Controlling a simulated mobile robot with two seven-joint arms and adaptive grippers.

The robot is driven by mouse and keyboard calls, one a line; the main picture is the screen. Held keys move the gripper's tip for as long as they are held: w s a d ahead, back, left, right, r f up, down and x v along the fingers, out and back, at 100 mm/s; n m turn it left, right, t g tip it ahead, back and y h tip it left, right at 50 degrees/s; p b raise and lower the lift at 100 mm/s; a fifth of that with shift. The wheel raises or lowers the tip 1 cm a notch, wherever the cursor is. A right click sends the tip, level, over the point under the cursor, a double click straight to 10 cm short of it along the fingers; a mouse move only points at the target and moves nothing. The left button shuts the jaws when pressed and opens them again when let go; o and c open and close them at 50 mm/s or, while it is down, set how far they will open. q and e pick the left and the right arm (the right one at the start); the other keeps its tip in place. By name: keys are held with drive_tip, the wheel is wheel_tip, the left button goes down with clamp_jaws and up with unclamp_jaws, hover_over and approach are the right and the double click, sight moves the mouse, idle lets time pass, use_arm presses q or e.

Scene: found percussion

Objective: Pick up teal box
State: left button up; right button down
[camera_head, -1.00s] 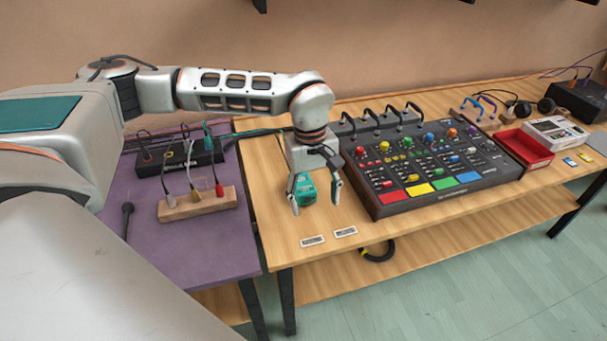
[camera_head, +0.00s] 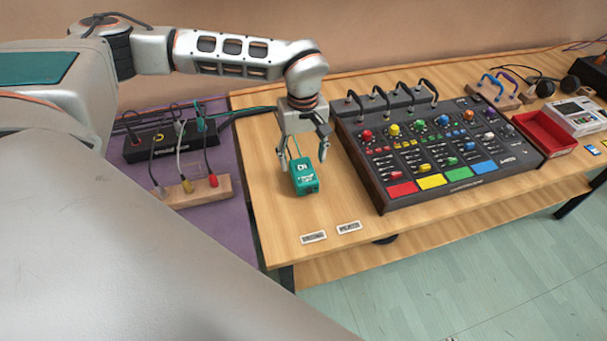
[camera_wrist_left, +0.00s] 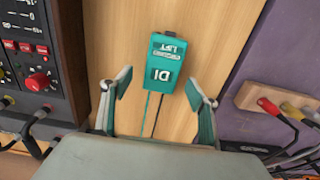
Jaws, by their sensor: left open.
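The teal box (camera_head: 305,176) sits on the wooden table, left of the mixer, with cables running from its back. It also shows in the left wrist view (camera_wrist_left: 167,62), with white lettering on top, ahead of and between the fingers. My left gripper (camera_head: 302,160) is open above the back part of the box, one finger to each side of it. In the left wrist view the open fingers (camera_wrist_left: 158,88) show apart from the box, with nothing held. My right gripper is not in view.
The mixer (camera_head: 435,150) with coloured knobs stands close on the right. A purple table (camera_head: 225,228) on the left bears a wooden block (camera_head: 197,191) with plugs. A red tray (camera_head: 543,133) stands farther right.

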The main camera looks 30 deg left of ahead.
sight(302, 166)
use_arm(q)
wheel_tip(302, 166, down, 3)
drive_tip(key=shift+s+a+r, duration=0.1)
drive_tip(key=shift+s+r, duration=0.05)
drive_tip(key=shift+r, duration=0.05)
drive_tip(key=shift+f, duration=0.35)
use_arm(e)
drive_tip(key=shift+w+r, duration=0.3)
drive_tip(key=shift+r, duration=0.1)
use_arm(q)
drive_tip(key=c, duration=1.4)
drive_tip(key=shift+r, duration=0.15)
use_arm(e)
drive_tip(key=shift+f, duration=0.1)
use_arm(q)
drive_tip(key=shift+r, duration=0.25)
wheel_tip(302, 166, up, 19)
drive_tip(key=shift+r, duration=0.15)
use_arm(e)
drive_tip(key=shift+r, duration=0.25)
